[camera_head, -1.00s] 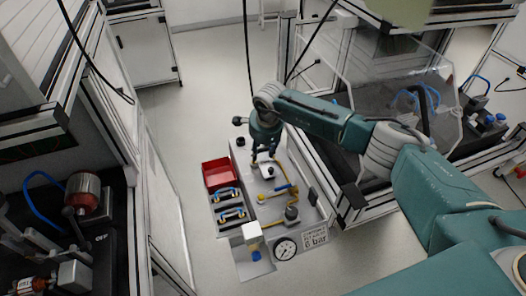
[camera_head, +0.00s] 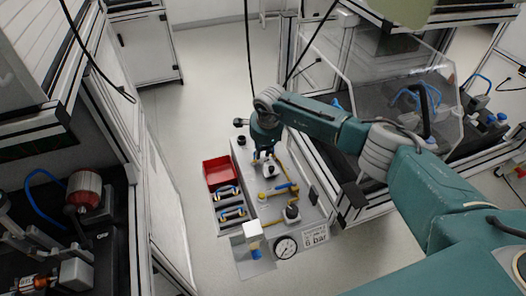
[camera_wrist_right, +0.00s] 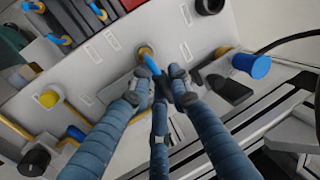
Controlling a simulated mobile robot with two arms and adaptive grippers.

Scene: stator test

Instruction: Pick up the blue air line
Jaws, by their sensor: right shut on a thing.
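My right gripper (camera_head: 264,156) is over the upper part of the light grey air panel (camera_head: 241,164) in the head view. In the right wrist view its dark fingertips (camera_wrist_right: 162,84) are closed together at a short blue air line (camera_wrist_right: 151,65). The near part of the line is between the fingers and partly hidden by them. Its far end meets a brass-coloured ring fitting (camera_wrist_right: 144,51) on the panel face; I cannot tell whether it is still seated there. My left gripper is in neither view.
The panel carries a red bin (camera_head: 217,172), blue-handled parts, a pressure gauge (camera_head: 286,247) and a blue cap (camera_wrist_right: 251,65). A framed station with a clear guard (camera_head: 400,75) stands close on the right. Another station (camera_head: 150,215) is at left, with open floor between.

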